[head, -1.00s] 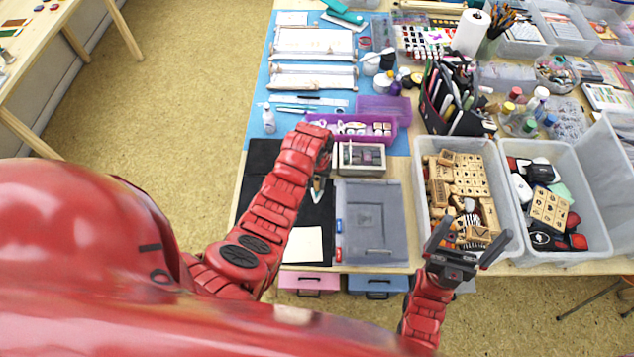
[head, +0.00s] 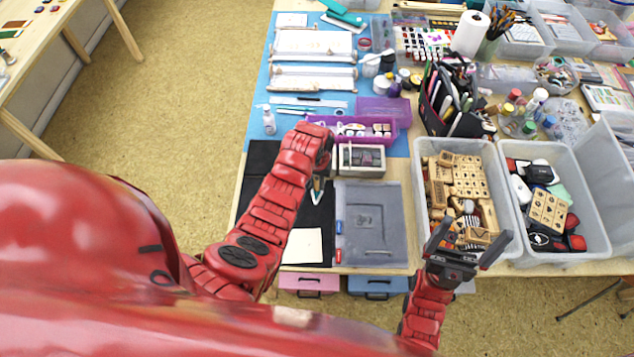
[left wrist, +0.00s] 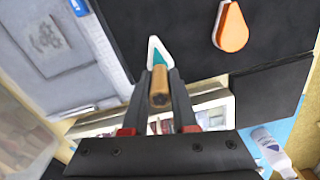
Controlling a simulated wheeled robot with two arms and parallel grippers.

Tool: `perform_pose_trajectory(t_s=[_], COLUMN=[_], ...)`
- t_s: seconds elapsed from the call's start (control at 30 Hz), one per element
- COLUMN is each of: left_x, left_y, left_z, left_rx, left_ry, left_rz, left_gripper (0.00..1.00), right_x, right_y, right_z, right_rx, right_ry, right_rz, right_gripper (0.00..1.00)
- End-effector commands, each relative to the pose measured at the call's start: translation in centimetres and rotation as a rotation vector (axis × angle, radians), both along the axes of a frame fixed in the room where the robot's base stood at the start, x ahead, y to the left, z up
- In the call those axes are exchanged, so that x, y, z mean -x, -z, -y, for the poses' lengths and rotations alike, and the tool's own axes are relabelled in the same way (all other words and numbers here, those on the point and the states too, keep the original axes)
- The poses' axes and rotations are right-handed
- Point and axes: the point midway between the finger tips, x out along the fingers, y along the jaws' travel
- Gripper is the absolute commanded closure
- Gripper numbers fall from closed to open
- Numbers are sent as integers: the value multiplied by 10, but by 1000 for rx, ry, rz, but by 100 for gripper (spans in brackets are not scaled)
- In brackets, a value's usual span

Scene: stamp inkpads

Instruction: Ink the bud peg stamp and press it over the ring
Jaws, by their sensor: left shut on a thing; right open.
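My left gripper (left wrist: 161,75) is shut on a small wooden peg stamp (left wrist: 159,90), held between its two dark fingers in the left wrist view. The peg's far end overlaps a teal inkpad with a white edge (left wrist: 157,50); I cannot tell whether they touch. An orange drop-shaped inkpad (left wrist: 231,27) lies apart from it on the black mat (left wrist: 190,20). In the head view my left wrist hides most of the fingers and the peg. A white card (head: 303,246) lies on the mat; no ring can be made out on it. My right gripper (head: 468,243) is open and empty.
A grey lidded tray (head: 393,225) lies right of the mat. A small box (head: 361,172) and purple tray (head: 345,137) stand close behind my left wrist. A bin of wooden stamps (head: 424,235) stands beyond my right gripper, beside another bin (head: 593,215).

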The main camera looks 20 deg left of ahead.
Motion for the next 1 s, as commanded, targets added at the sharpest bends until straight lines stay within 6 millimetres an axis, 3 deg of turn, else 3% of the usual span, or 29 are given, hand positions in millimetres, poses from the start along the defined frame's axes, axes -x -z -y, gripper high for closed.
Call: perform_pose_trajectory(t_s=[0.27,0.8,1.0], left_x=[0,-1,0], left_y=[-5,-52,-55], left_z=[0,0,0], left_rx=[0,0,0], left_ry=[0,0,-1], left_rz=[1,2,-1], left_gripper=[100,100,100], right_x=[0,0,0], right_y=[-3,-24,-24], right_z=[0,0,0], right_rx=[0,0,0], right_ry=[0,0,0], right_rz=[0,0,0], right_gripper=[0,0,0])
